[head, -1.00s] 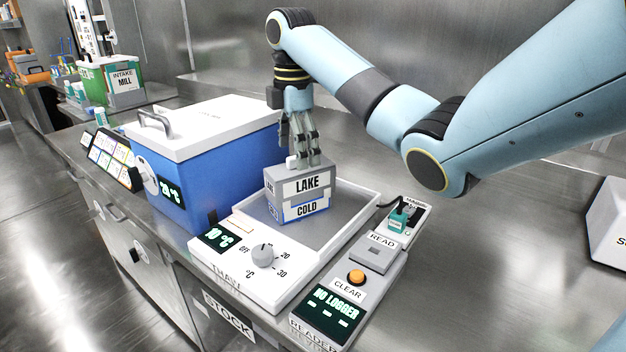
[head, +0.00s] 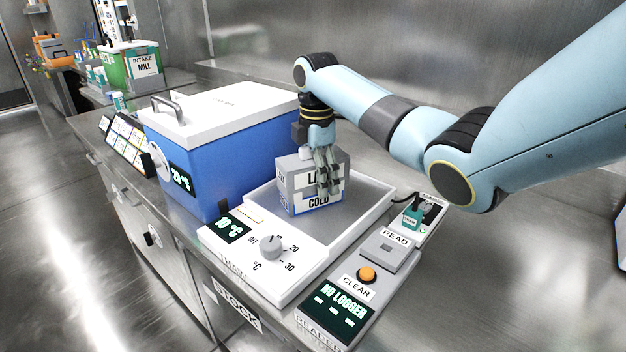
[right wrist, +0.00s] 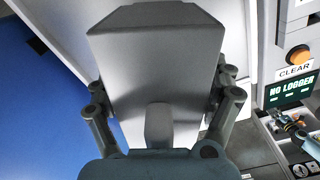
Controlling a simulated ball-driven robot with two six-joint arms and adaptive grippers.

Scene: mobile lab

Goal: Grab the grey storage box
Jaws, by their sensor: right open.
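The grey storage box (head: 295,172), labelled "LAKE" and "COLD", sits on the grey plate of the white thaw unit (head: 272,262). My right gripper (head: 328,186) is low over the box, its fingers in front of part of the label in the head view. In the right wrist view the grey box (right wrist: 155,55) fills the middle, with one finger of my right gripper (right wrist: 162,90) on each side. The jaws are open around it; I cannot tell whether they touch it.
A blue cold box (head: 215,150) with a white lid stands close to the left of the grey box. A reader (head: 352,285) showing "NO LOGGER" stands right of the thaw unit, with a small teal item (head: 411,218) behind it. The bench further right is mostly clear.

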